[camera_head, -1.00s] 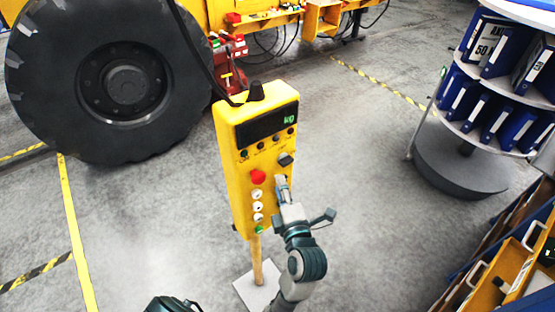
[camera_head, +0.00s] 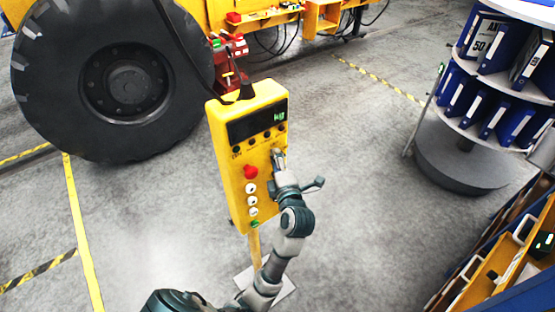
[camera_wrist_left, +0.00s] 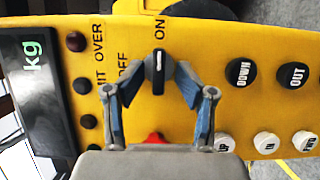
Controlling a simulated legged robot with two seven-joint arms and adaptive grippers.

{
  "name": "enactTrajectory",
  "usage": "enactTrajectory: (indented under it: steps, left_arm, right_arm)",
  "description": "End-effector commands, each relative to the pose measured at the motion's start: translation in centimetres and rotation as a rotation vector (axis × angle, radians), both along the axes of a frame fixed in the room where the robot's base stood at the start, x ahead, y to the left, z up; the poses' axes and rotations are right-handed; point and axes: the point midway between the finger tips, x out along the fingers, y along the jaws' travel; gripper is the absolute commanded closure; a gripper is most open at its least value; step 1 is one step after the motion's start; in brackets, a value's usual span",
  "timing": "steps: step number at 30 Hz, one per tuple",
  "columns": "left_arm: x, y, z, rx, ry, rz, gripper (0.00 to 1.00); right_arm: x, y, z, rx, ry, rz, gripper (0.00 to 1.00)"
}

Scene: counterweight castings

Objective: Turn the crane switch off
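The crane switch (camera_wrist_left: 158,72) is a black rotary knob on the yellow control box (camera_head: 231,190). In the left wrist view its white mark points up toward the ON label (camera_wrist_left: 160,28); the OFF label (camera_wrist_left: 125,72) is to its left. My left gripper (camera_head: 278,154) is at the right side of the box face and hides the knob in the head view. In the left wrist view my left gripper (camera_wrist_left: 159,63) is open, one finger on each side of the knob; I cannot tell whether they touch it. My right gripper is not in view.
A red button (camera_head: 250,172) and several white buttons (camera_head: 252,199) are left of the gripper. Black buttons (camera_wrist_left: 241,72) are also near. A large wheel (camera_head: 115,80) stands behind left. A binder shelf (camera_head: 470,130) stands at right. The floor between is clear.

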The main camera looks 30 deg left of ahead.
Motion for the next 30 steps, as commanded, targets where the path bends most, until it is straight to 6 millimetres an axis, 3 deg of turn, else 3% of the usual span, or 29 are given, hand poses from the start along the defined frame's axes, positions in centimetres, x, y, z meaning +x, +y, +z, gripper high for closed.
enactTrajectory:
  steps: [1, 3, 10, 21, 30]
  left_arm:
    - [-0.1, 0.2, -0.1, 0.001, 0.004, 0.011, 0.88]
    - [0.0, -0.1, 0.0, 0.001, 0.004, 0.008, 1.00]
    - [0.1, -0.1, 0.0, 0.000, 0.001, -0.001, 1.00]
    - [0.1, -0.2, -0.1, -0.008, -0.021, -0.002, 1.00]
    - [0.1, -0.3, -0.3, -0.068, -0.171, -0.003, 1.00]
  right_arm:
    - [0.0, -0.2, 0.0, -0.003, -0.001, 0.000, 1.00]
    - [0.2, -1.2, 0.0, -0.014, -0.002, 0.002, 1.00]
    - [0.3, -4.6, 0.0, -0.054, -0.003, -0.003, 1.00]
    - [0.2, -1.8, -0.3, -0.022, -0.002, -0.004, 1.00]
    - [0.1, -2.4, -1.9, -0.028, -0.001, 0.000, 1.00]
